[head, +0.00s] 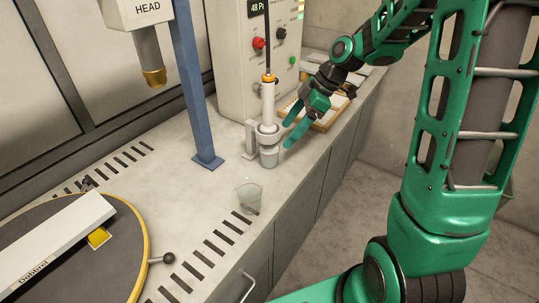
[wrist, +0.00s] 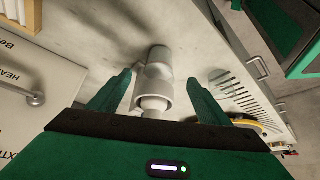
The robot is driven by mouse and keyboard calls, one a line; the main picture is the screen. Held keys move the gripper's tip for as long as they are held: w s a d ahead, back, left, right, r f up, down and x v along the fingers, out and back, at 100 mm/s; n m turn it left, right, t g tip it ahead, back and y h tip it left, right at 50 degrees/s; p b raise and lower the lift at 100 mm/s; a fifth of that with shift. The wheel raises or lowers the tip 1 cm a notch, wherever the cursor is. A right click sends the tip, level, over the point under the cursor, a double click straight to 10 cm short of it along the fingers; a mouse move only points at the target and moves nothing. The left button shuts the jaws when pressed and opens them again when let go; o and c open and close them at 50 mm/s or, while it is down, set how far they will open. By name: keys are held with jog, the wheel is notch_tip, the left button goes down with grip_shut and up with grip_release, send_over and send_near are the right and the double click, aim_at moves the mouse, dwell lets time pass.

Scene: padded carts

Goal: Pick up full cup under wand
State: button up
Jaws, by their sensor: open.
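The cup under the wand (head: 269,158) is a small grey, translucent cup standing on the counter in the head view. The white wand (head: 268,103), with an orange top, hangs upright directly above it in a grey holder (head: 250,140). My gripper (head: 288,133) is open and empty, just right of the wand and cup, its two teal fingers pointing toward them. In the wrist view, a pale cylindrical assembly (wrist: 154,90) shows between the open fingers. I cannot clearly separate cup from wand there.
A second clear cup (head: 249,195) stands nearer on the counter (head: 190,180). A blue post (head: 197,85) rises behind left, beside the grey control box (head: 238,60). A round dark turntable (head: 95,260) is at front left. A wooden tray (head: 328,118) lies behind my gripper.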

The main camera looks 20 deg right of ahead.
aim_at(272, 152)
jog(key=x, duration=1)
jog(key=shift+w+a+f, duration=0.1)
jog(key=shift+w+f, duration=0.15)
jog(key=shift+f, duration=0.05)
jog(key=c, duration=1.1)
